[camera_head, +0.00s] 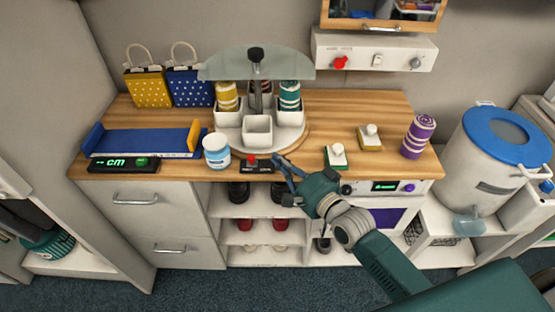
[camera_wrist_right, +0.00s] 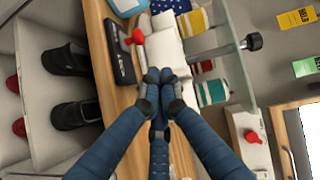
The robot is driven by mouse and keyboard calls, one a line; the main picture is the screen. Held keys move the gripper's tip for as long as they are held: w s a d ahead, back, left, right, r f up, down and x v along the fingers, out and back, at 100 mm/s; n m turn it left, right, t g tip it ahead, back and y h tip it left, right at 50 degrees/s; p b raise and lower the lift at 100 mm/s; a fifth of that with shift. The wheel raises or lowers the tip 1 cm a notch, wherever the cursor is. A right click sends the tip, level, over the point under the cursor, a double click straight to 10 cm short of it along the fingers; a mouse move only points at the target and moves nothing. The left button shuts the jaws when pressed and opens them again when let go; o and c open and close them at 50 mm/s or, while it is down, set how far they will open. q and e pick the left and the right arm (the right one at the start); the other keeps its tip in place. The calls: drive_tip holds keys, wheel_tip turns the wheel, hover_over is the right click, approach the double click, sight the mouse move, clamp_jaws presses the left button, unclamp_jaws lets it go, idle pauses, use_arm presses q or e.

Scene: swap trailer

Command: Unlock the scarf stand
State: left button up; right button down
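The scarf stand (camera_head: 284,139) is a white round base with white cups holding rolled yellow, dark red and teal scarves. A translucent grey-green cover (camera_head: 222,68) with a black knob sits above it on a post. In front of it a small black panel (camera_head: 257,168) carries a red lever (camera_head: 252,159). In the right wrist view the panel (camera_wrist_right: 118,52) and red lever (camera_wrist_right: 135,37) are just left of the fingertips. My right gripper (camera_head: 281,166) is just right of the panel, its fingertips (camera_wrist_right: 161,76) together and empty, apart from the lever. My left gripper is out of view.
Stamps (camera_head: 336,156) and a purple roll (camera_head: 418,136) are on the right. A wall switch box (camera_head: 378,52) is above.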

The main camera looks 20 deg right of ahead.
drive_tip(key=f+b+v, duration=0.1)
drive_tip(key=v, duration=0.8)
drive_tip(key=s+d+f+n+g+h, duration=0.1)
drive_tip(key=s+d+f+n+g, duration=0.15)
drive_tip(key=f, duration=0.85)
drive_tip(key=s+d+f+n+g+h, duration=0.1)
drive_tip(key=s+d+f+g+h, duration=0.15)
drive_tip(key=f, duration=0.85)
drive_tip(key=s+d+f+n+g+h, duration=0.1)
drive_tip(key=s+d+f+n, duration=0.15)
drive_tip(key=f, duration=0.85)
drive_tip(key=s+a+f+n+g, duration=0.1)
drive_tip(key=s+f+n+g, duration=0.25)
drive_tip(key=s+f, duration=1.05)
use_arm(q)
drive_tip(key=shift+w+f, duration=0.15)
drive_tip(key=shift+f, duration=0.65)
use_arm(e)
drive_tip(key=s+a+f+n+g, duration=0.1)
drive_tip(key=s+f, duration=0.3)
drive_tip(key=s, duration=0.6)
drive_tip(key=s+a+f+n+g+h, duration=0.1)
drive_tip(key=s+f+n+g, duration=0.3)
drive_tip(key=s, duration=0.6)
drive_tip(key=shift+a+f, duration=0.4)
drive_tip(key=shift+f, duration=0.05)
